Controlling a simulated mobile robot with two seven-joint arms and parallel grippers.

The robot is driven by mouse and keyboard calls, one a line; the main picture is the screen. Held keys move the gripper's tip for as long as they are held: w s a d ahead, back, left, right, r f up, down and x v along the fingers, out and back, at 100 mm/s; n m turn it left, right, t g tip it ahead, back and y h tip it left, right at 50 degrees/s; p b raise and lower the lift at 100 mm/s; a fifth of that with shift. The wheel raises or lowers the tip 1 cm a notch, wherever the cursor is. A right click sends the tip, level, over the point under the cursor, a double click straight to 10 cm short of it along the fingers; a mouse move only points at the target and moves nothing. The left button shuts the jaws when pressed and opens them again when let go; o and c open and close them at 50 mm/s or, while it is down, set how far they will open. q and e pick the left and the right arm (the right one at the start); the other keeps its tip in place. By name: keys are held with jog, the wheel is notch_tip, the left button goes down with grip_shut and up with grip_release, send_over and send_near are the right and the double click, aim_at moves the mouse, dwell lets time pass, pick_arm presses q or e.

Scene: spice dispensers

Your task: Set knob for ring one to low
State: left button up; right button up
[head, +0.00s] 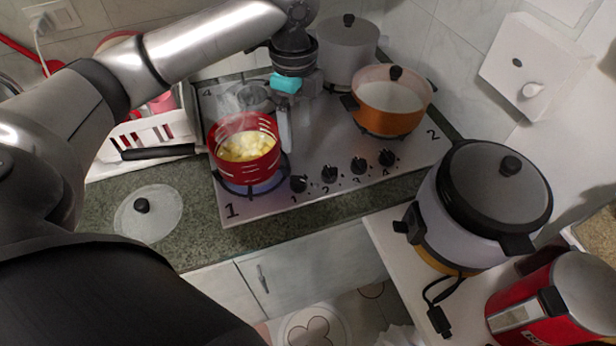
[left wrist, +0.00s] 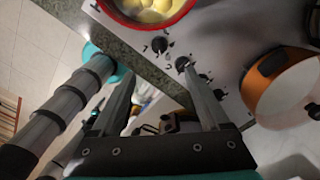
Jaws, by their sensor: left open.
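The stove's knob for ring one (head: 298,183) is the leftmost black knob on the front panel, with a printed 1 below it. In the left wrist view it appears to be the knob (left wrist: 160,44) nearest the red pot. Its exact pointer setting is too small to read. Ring one, at the front left, shows a blue flame under a steaming red pot (head: 245,152) of yellow pieces. My left gripper (head: 286,135) is above the stove, between the red and orange pots, apart from the knob. Its fingers are open and empty in the left wrist view (left wrist: 159,72). My right gripper is not seen.
Three more knobs run to the right of it (head: 329,174). An orange pot (head: 388,105) and a grey lidded pot (head: 346,50) stand behind. The red pot's black handle (head: 158,152) sticks out left. A glass lid (head: 148,214) lies on the counter. A cooker (head: 480,210) stands at right.

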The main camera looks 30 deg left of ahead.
aim_at(298, 179)
pick_arm(q)
notch_tip(298, 179, down, 14)
jog(key=shift+s+r+b, duration=0.1)
jog(key=shift+r+b, duration=0.1)
jog(key=shift+b, duration=0.85)
jog(key=shift+f, duration=0.8)
grip_shut()
